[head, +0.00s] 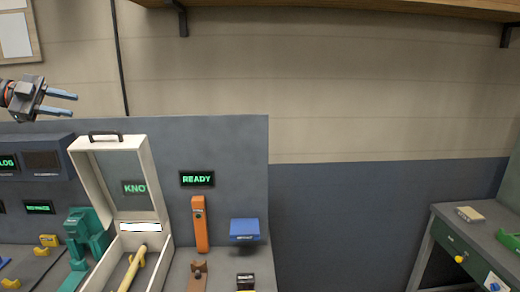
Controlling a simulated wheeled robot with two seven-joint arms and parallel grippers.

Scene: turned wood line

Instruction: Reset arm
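My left gripper (62,103) is in the upper left of the head view, raised in front of the wall above the bench. Its two bluish fingers point right and are spread apart, with nothing between them. It is clear of everything on the bench. My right gripper does not show in the head view.
Below stands a white-framed machine guard (160,185) with a raised lid and a yellow wooden piece (132,270) inside. An orange upright tool (200,224), a blue block (244,229) and a teal machine (86,238) are nearby. A side table (480,236) stands right. A shelf (400,6) runs overhead.

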